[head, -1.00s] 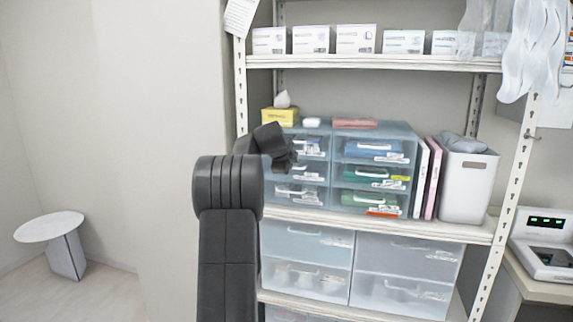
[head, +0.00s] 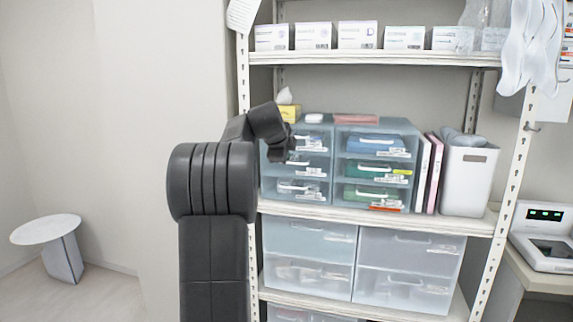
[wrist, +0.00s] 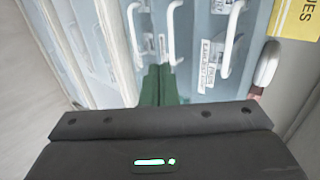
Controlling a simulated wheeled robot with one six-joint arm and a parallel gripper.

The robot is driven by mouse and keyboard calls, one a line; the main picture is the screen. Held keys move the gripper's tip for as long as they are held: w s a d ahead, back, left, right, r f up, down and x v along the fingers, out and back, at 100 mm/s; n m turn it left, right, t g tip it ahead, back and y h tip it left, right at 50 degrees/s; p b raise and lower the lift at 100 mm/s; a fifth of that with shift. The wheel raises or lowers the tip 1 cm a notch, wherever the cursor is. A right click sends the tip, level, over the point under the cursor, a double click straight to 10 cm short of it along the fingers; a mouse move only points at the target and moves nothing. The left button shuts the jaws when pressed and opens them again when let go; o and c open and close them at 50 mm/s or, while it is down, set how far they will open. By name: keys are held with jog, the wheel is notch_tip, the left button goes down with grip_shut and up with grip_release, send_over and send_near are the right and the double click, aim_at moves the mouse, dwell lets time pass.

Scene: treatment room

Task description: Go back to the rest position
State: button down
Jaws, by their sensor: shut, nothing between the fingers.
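My gripper (head: 287,153) is in front of the left column of the clear blue drawer unit (head: 428,128) on the middle shelf. It is small and dark in the head view, at the end of my raised arm. In the wrist view, my gripper's dark green fingers (wrist: 162,84) lie side by side, shut and empty. They point toward the drawer fronts and their white handles (wrist: 233,40). Whether the fingertips touch a drawer front is hard to tell. My arm hides part of the unit's left side and the shelf post.
White boxes (head: 357,35) line the upper shelf. A yellow tissue box (head: 291,112) stands behind my wrist. Folders (head: 422,174) and a white bin (head: 468,182) stand right of the drawers. Larger clear bins (head: 408,270) sit below. A round side table (head: 46,229) is at left, with open floor.

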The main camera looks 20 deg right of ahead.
jog(key=shift+v, duration=2.2)
jog(key=shift+w+a+f, duration=0.1)
jog(key=shift+w, duration=0.1)
